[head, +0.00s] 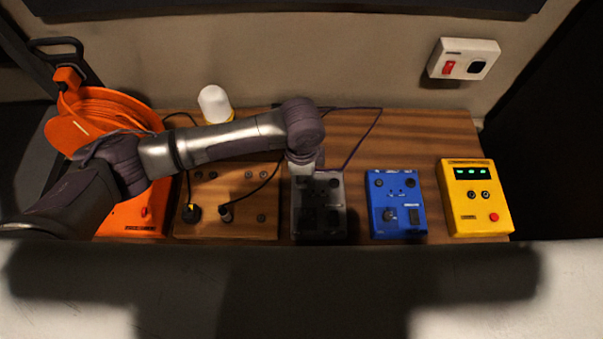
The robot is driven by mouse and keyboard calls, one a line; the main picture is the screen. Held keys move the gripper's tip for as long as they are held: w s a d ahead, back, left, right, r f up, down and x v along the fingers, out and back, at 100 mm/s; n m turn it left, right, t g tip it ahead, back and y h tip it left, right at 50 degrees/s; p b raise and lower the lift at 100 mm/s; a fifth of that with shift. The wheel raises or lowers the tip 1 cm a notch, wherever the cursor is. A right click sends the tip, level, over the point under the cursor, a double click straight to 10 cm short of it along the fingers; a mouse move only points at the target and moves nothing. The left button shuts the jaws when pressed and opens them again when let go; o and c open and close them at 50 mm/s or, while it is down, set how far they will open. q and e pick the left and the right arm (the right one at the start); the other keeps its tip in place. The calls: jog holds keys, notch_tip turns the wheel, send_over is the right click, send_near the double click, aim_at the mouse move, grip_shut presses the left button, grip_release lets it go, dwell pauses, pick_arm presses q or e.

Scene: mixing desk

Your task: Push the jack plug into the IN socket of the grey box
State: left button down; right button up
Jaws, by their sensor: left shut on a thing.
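The grey box (319,223) stands on the wooden desk in the middle of the head view, with dark knobs and fittings on its top. My left gripper (303,168) is over its back left edge, shut on the jack plug. The plug itself is hidden by the gripper and wrist. A purple cable (362,138) runs from the gripper area up and right, then along the back of the desk. The IN label is too small to read, and I cannot tell whether the plug touches the socket. My right gripper is out of view.
A blue box (397,216) and a yellow box (476,214) stand to the right. A wooden panel (250,228) with cabled plugs is to the left, beside an orange cable reel (104,108). A white-domed lamp (213,102) stands behind my arm. A switched socket (464,60) is on the wall.

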pick_arm(q)
jog(key=c, duration=1.1)
grip_release()
jog(key=shift+o, duration=0.2)
notch_tip(320, 180, up, 12)
jog(key=shift+f, duration=0.1)
